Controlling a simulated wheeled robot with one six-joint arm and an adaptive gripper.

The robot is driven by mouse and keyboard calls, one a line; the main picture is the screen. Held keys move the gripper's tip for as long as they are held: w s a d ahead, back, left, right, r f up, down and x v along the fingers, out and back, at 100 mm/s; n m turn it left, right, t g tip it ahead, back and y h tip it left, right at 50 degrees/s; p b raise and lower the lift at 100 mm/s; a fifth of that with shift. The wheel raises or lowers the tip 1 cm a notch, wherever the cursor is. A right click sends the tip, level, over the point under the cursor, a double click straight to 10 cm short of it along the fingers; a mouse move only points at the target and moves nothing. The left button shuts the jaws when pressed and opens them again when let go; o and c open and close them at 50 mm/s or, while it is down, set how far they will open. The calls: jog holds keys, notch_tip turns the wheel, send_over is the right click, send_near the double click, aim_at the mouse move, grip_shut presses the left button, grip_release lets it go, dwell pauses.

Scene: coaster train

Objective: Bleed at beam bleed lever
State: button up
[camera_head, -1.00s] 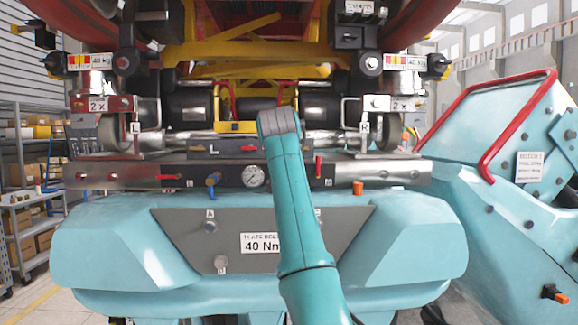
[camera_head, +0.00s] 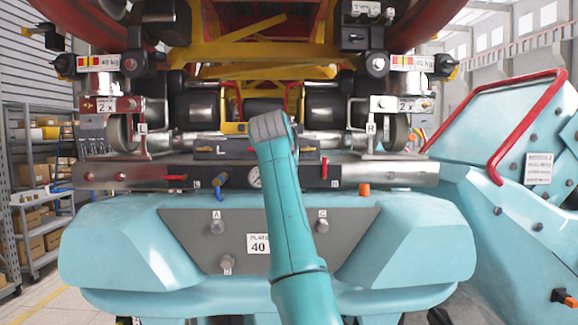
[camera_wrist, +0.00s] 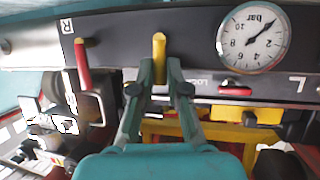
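A dark beam panel (camera_head: 205,182) crosses the train's front in the head view. In the wrist view, where lettering is upside down, it carries a yellow lever (camera_wrist: 158,44), a red lever (camera_wrist: 82,62) and a round pressure gauge (camera_wrist: 253,41). My gripper (camera_wrist: 159,66) is at the yellow lever, one narrow fingertip on each side. The gap is small, and I cannot tell whether the fingers press on it. No label naming the bleed lever is readable. In the head view my arm hides the gripper and part of the gauge (camera_head: 254,178); a blue lever (camera_head: 220,181) shows at left.
A small red lever (camera_wrist: 235,90) sits beside the fingers' right. A bent metal handle (camera_wrist: 94,104) is at their left. A teal panel with a red rail (camera_head: 525,120) stands at right in the head view. Shelves (camera_head: 40,200) stand at far left.

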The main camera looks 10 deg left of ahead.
jog(key=o, duration=0.3)
jog(key=shift+o, duration=0.2)
jog(key=v, duration=1.1)
jog(key=shift+s+r, duration=0.15)
jog(key=shift+s, duration=0.25)
